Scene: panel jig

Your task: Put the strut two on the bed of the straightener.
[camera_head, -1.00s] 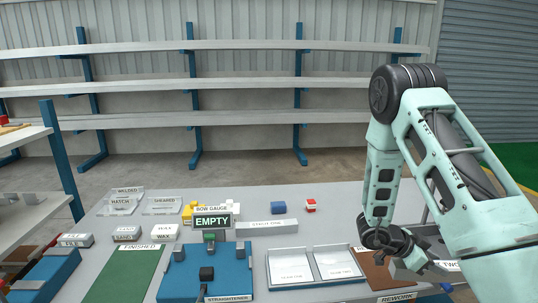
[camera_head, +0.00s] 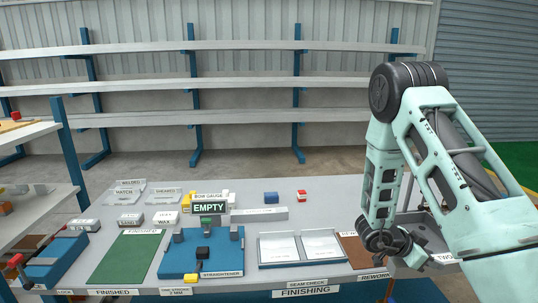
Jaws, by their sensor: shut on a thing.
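The straightener is a blue bed (camera_head: 172,263) with dark posts and blocks on it, at the front of the grey bench. A lit sign reading EMPTY (camera_head: 209,207) stands at its back. No strut shows on the bed. My gripper (camera_head: 424,254) is at the right, near the rework end of the bench and well to the right of the straightener. It is shut on strut two (camera_head: 444,258), a pale bar whose label is partly readable. My arm hides much of the strut and the fingertips.
A two-part light tray (camera_head: 300,262) lies between the straightener and the brown rework mat (camera_head: 352,246). A green finished mat (camera_head: 120,260) lies left of the straightener. Another pale strut (camera_head: 262,213) lies behind, near a blue block (camera_head: 271,197) and a red-and-white block (camera_head: 302,195).

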